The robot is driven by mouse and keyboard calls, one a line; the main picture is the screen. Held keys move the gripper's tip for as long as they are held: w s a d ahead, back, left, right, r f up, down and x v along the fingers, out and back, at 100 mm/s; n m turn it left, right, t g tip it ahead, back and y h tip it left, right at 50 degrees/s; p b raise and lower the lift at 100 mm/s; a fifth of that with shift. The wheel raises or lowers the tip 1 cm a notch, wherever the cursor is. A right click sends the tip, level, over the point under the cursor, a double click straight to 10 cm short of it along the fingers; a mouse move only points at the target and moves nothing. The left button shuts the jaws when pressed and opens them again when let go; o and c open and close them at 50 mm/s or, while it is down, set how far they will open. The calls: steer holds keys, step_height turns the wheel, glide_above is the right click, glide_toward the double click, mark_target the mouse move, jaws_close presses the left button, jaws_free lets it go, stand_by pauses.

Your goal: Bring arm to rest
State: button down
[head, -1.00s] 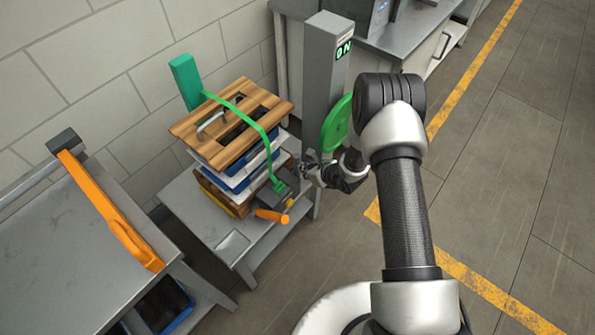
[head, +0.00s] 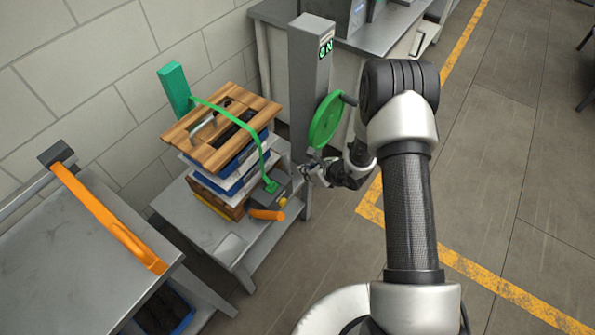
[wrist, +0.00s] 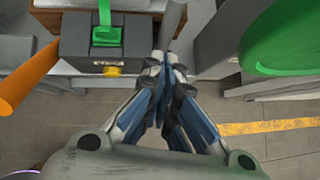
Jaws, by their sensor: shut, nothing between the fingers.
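My gripper (head: 309,171) is at the right side of a small metal table (head: 231,247), close to the grey post (head: 310,85) with the green disc (head: 325,121). In the wrist view my gripper (wrist: 165,62) has its fingers together with nothing between them. The fingertips are beside a dark grey box (wrist: 75,40) that has a green clip and a yellow knob. I cannot tell whether they touch anything.
On the small table a strapped stack with a wooden top (head: 222,135) stands beside an orange handle (head: 267,215). A workbench with an orange lever (head: 110,222) is at the left. The floor at the right, with a yellow line (head: 500,292), is clear.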

steer(key=v, duration=0.2)
steer(key=p+v, duration=0.1)
steer(key=v, duration=0.2)
steer(key=shift+d+r, duration=0.25)
steer(key=shift+r, duration=0.2)
steer(key=s+a+r+n+y, duration=0.1)
steer(key=a+r+n, duration=0.25)
steer(key=r, duration=0.55)
steer(key=s+a+r+n+y, duration=0.1)
steer(key=a+r+n+y, duration=0.2)
steer(key=r, duration=0.5)
steer(key=s+a+r+n+g+h, duration=0.1)
steer(key=s+a+r+n+g, duration=0.15)
steer(key=s+r+n, duration=0.75)
steer(key=s+d+r+n+g+h, duration=0.1)
steer(key=s+d+r+n+h, duration=0.15)
steer(key=s+r, duration=0.2)
steer(key=s+d+r+n+h, duration=0.1)
steer(key=s+d+r+n, duration=0.15)
steer(key=s+n, duration=0.2)
steer(key=s+d+r+n+t+h, duration=0.1)
steer(key=s+d+n+h, duration=0.3)
steer(key=s+d, duration=0.5)
steer(key=shift+d+r+t+h, duration=0.4)
steer(key=shift+r+h, duration=0.15)
steer(key=shift+r, duration=0.35)
